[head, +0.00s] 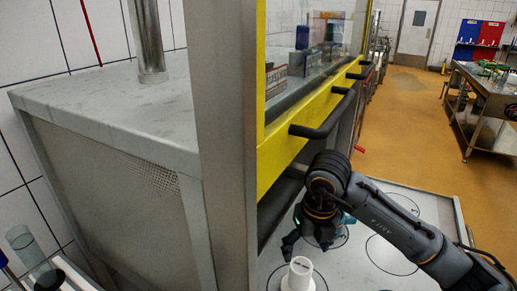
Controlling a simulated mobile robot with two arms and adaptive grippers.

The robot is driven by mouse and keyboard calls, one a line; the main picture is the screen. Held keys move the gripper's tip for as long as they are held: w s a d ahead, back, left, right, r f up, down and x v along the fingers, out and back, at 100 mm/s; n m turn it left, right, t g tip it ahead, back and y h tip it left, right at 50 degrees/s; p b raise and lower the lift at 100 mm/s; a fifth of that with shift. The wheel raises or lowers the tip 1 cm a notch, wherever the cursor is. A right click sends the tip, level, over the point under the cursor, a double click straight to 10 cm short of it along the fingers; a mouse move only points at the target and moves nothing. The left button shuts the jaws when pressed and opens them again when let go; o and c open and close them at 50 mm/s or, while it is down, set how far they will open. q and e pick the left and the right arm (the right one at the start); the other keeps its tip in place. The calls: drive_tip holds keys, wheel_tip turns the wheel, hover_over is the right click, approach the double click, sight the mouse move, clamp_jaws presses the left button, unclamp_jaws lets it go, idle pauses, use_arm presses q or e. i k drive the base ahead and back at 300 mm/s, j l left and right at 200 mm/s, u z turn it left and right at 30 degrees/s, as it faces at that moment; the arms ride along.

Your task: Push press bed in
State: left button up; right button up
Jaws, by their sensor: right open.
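The press bed (421,206) is a pale flat plate with dark circle outlines, sticking out to the right from under the yellow-framed press guard (281,153). My right gripper (305,246) is open, with its fingers pointing down over the bed close to the press opening. I cannot tell whether its fingers touch the bed. A white cylindrical mould (300,274) stands upright on the bed, just in front of the gripper and apart from it as far as I can see. My right arm hides part of the bed. My left gripper is not in view.
Black handles (325,122) stick out from the yellow frame. A steel cabinet (115,110) fills the left side. A clear tube (32,254) shows at lower left. A steel table (490,100) stands at the far right. The orange floor (415,120) between is clear.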

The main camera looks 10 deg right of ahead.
sight(360, 260)
drive_tip(key=k, duration=1)
